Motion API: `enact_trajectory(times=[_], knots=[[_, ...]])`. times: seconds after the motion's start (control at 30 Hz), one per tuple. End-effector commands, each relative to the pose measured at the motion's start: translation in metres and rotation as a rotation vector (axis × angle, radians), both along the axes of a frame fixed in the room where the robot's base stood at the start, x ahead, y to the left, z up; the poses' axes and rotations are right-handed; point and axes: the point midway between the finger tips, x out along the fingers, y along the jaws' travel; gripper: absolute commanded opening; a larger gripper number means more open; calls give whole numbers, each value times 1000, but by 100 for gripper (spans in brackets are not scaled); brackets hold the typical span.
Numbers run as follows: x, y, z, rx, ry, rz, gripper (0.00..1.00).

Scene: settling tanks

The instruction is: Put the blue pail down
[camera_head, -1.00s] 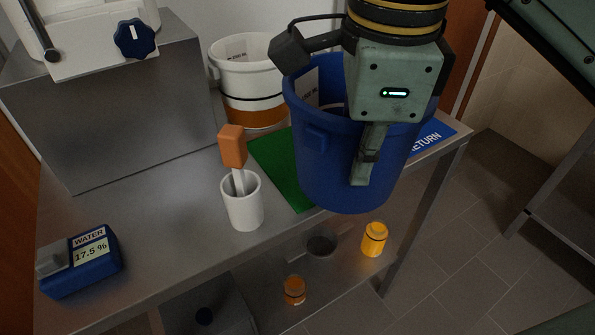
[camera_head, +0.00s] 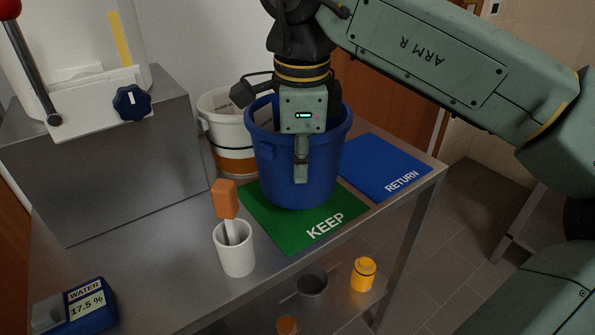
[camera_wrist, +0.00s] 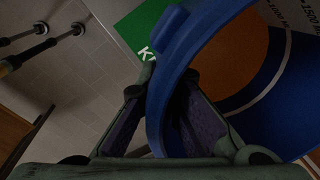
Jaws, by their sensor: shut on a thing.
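The blue pail (camera_head: 268,165) is upright over the green KEEP mat (camera_head: 318,229) in the head view. I cannot tell whether its base touches the mat. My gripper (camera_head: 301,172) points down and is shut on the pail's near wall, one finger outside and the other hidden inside. In the wrist view the pail's rim (camera_wrist: 157,100) passes between the fingers, with a corner of the green mat (camera_wrist: 140,24) beyond. The blue RETURN mat (camera_head: 385,165) lies bare to the right of the pail.
A white pail (camera_head: 228,148) with an orange band stands behind on the left. A white cup (camera_head: 236,254) holding an orange-handled tool and a blue moisture meter (camera_head: 82,307) stand to the left. A yellow jar (camera_head: 363,274) sits on the lower shelf.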

Motion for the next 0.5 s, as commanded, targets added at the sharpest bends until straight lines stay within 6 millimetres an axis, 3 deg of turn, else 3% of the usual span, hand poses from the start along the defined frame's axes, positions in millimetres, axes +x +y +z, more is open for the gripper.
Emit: enact_trajectory(times=[0.17, 0.33, 0.5], knots=[[15, 6, 0, 1, 0, 1, 0], [13, 4, -30, 0, 1, 0, 0], [13, 4, -37, 0, -1, 0, 0]])
